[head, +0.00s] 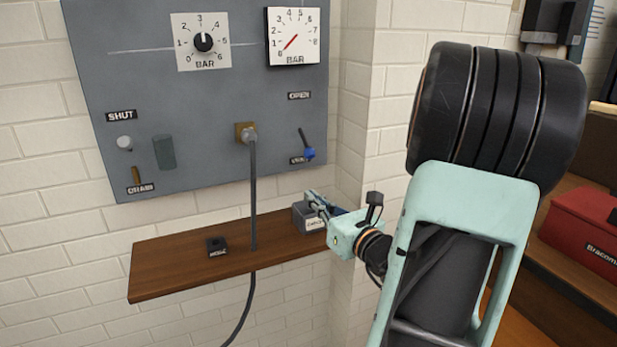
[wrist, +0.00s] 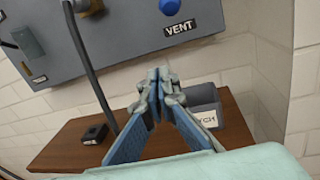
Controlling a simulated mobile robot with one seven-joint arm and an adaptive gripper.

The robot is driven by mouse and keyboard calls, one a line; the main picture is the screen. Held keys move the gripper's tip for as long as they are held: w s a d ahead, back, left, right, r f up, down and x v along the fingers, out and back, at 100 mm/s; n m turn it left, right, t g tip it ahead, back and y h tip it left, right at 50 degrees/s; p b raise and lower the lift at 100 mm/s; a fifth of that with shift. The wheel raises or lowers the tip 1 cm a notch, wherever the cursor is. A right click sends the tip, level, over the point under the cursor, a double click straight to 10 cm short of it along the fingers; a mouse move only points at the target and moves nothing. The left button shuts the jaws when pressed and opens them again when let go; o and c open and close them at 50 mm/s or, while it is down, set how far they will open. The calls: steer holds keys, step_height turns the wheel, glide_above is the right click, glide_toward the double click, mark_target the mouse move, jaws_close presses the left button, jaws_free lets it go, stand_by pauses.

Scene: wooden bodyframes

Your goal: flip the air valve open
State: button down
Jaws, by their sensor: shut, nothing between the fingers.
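A grey wall panel (head: 220,100) carries a "SHUT" label (head: 121,116) at left and an "OPEN" label (head: 299,96) at right. Below "SHUT" are a pale round knob (head: 124,142) and a grey-green handle (head: 164,151). Below "OPEN" a dark lever with a blue knob (head: 308,154) sits above the "VENT" label (wrist: 180,27). No label naming the air valve is readable, so I cannot tell which part it is. My gripper (head: 312,198) is shut and empty, below the panel's right end, close to the shelf. Its fingertips (wrist: 158,76) meet in the wrist view.
A wooden shelf (head: 180,262) under the panel holds a small black block (head: 215,244) and a grey labelled box (head: 304,216) beside my gripper. A hose (head: 253,195) hangs from a central fitting past the shelf. The gauge (head: 293,37) needle points low left. A wall corner stands right.

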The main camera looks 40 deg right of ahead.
mark_target(305, 142)
steer(key=shift+s+d+m+t+h+b, duration=0.3)
steer(key=shift+s+d+m+t+h, duration=0.1)
steer(key=shift+s+d+m+h, duration=0.55)
steer(key=shift+w, duration=0.2)
steer(key=w, duration=0.3)
steer(key=w+d+b, duration=0.1)
steer(key=w, duration=0.6)
steer(key=shift+d+r, duration=0.3)
steer(key=shift+d, duration=0.05)
steer(key=r, duration=0.1)
steer(key=s+r, duration=0.2)
steer(key=shift+d+r, duration=0.2)
steer(key=shift+r, duration=0.15)
steer(key=shift+r+p, duration=0.1)
steer(key=shift+p, duration=0.3)
steer(key=shift+s+r+g+p, duration=0.1)
steer(key=shift+r+g+p, duration=0.15)
steer(key=shift+p, duration=1)
